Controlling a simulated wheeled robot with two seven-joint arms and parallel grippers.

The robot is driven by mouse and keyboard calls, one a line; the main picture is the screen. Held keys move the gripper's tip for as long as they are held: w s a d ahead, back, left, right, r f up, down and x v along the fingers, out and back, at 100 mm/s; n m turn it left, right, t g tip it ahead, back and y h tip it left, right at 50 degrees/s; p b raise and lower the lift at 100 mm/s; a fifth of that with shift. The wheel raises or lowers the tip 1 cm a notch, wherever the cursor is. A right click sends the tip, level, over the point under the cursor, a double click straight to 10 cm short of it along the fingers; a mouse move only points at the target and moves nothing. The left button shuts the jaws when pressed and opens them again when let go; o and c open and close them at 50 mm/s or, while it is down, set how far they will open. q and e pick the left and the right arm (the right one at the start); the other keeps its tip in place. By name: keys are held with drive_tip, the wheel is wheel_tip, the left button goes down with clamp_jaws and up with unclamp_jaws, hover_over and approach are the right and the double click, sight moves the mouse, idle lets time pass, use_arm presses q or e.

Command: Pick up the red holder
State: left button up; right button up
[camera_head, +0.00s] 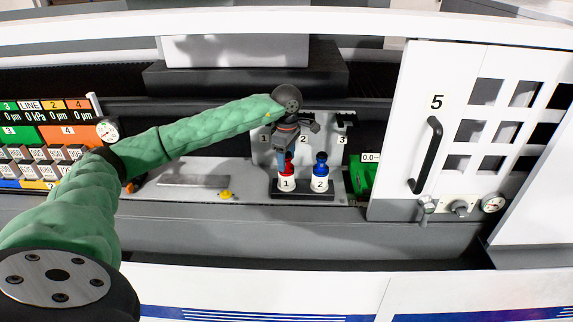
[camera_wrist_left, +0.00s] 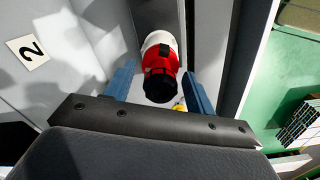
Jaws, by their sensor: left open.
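The red holder (camera_head: 287,171) stands in the position marked 1 on a dark stand (camera_head: 303,195) in the head view. In the left wrist view the red holder (camera_wrist_left: 160,62) shows red and black with a white part, between the two blue fingers. My left gripper (camera_head: 284,156) is open, just above and at the top of the red holder. In the wrist view my left gripper (camera_wrist_left: 160,88) has a finger on each side of it, with gaps visible. Whether the fingertips reach down beside it is unclear. My right gripper is not in view.
A blue holder (camera_head: 321,170) stands close to the right, in position 2. A grey panel (camera_head: 332,150) with numbers rises behind. A yellow knob (camera_head: 226,194) sits on the ledge to the left. A white door (camera_head: 420,130) with a black handle stands at the right.

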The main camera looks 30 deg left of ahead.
use_arm(q)
drive_tip(key=shift+f, duration=0.35)
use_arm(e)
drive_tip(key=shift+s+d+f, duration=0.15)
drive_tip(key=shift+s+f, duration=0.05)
use_arm(q)
clamp_jaws()
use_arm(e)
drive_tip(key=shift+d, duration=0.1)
use_arm(q)
drive_tip(key=shift+r, duration=0.15)
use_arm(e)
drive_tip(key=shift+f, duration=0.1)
use_arm(q)
drive_tip(key=shift+r, duration=0.2)
wheel_tip(320, 180, up, 8)
drive_tip(key=b, duration=0.4)
drive_tip(key=shift+r, duration=0.7)
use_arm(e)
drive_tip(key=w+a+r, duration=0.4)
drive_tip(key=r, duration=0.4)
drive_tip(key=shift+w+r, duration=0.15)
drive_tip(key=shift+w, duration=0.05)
